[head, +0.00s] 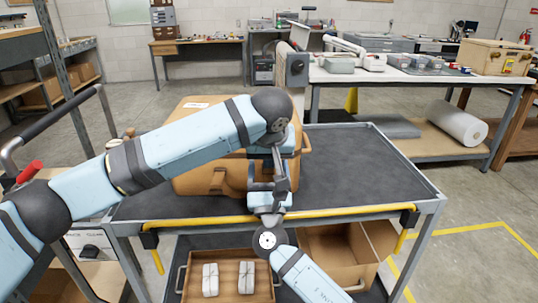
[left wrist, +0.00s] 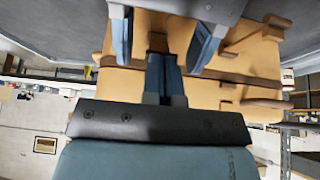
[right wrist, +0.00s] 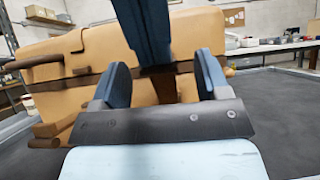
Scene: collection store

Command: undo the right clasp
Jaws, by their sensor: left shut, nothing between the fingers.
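The tan case (head: 205,180) stands closed on the cart's top shelf, with a brown seam along its front. A brown strap-like clasp (head: 218,178) shows left of my grippers. The right clasp is hidden behind my grippers in the head view; a dark brown upright piece (right wrist: 165,90), probably it, shows in the right wrist view. My left gripper (head: 281,180) is shut and empty; its fingers (left wrist: 166,75) point down at the case's front near that piece. My right gripper (head: 268,197) is open in front of the case, its fingers (right wrist: 163,80) to either side of the piece, contact unclear.
The cart's dark top (head: 375,170) is clear right of the case. A yellow bar (head: 340,218) runs along its front edge. Below are a tray (head: 230,290) with two wrapped bundles and an open cardboard box (head: 335,255). A workbench (head: 420,78) stands behind.

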